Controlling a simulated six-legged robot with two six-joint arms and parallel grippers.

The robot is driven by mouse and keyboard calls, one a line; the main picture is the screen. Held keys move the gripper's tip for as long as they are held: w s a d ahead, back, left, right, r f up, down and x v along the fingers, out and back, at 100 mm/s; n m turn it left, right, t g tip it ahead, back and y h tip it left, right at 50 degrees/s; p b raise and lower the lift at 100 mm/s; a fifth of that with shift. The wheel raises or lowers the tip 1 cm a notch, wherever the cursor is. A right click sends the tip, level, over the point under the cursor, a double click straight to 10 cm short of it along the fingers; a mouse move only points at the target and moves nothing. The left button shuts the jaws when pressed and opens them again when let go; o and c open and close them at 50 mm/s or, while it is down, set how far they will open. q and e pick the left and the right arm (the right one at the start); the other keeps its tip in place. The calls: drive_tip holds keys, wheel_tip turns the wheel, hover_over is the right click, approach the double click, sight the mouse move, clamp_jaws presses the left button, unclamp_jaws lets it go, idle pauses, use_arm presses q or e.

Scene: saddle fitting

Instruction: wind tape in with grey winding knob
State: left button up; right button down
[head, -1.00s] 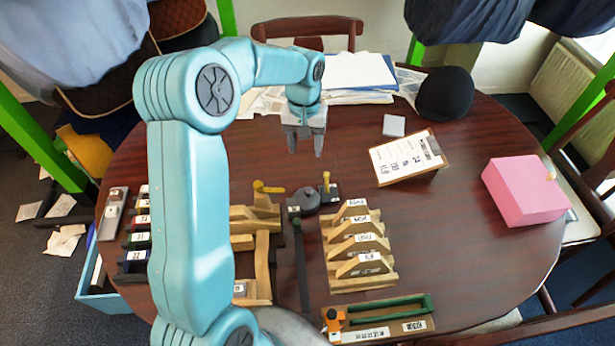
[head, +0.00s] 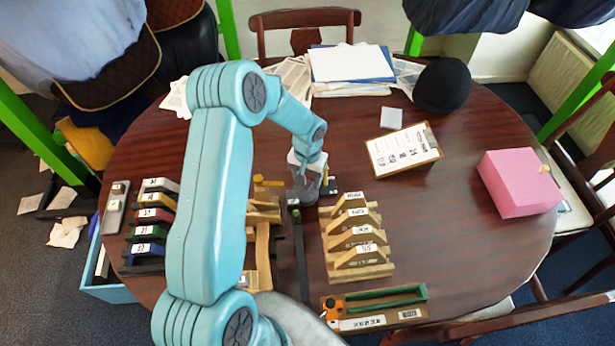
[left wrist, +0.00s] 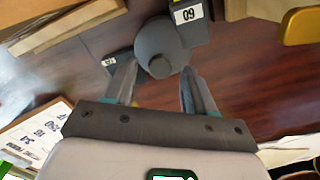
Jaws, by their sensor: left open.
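The grey winding knob (left wrist: 160,67) is a small round stub on a dark grey round housing (left wrist: 163,40). In the left wrist view it lies between the tips of my left gripper (left wrist: 159,78), with a gap showing on each side. In the head view my left gripper (head: 305,184) points down over the housing and hides most of it, knob included. The left gripper is open and empty. A dark tape strip (head: 301,260) runs from the housing towards the near table edge. My right gripper is not in view.
A wooden rack with labelled wedges (head: 357,240) stands right of the tape, and wooden saddle pieces (head: 263,250) stand left of it. A yellow-levered part (head: 327,185) is close to the housing. The clipboard (head: 404,150) and pink box (head: 518,182) are farther right.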

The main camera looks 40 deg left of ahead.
use_arm(q)
drive_tip(key=shift+f, duration=0.45)
clamp_jaws()
drive_tip(key=shift+f+b, duration=0.1)
drive_tip(key=shift+b, duration=0.25)
drive_tip(key=shift+m, duration=0.7)
unclamp_jaws()
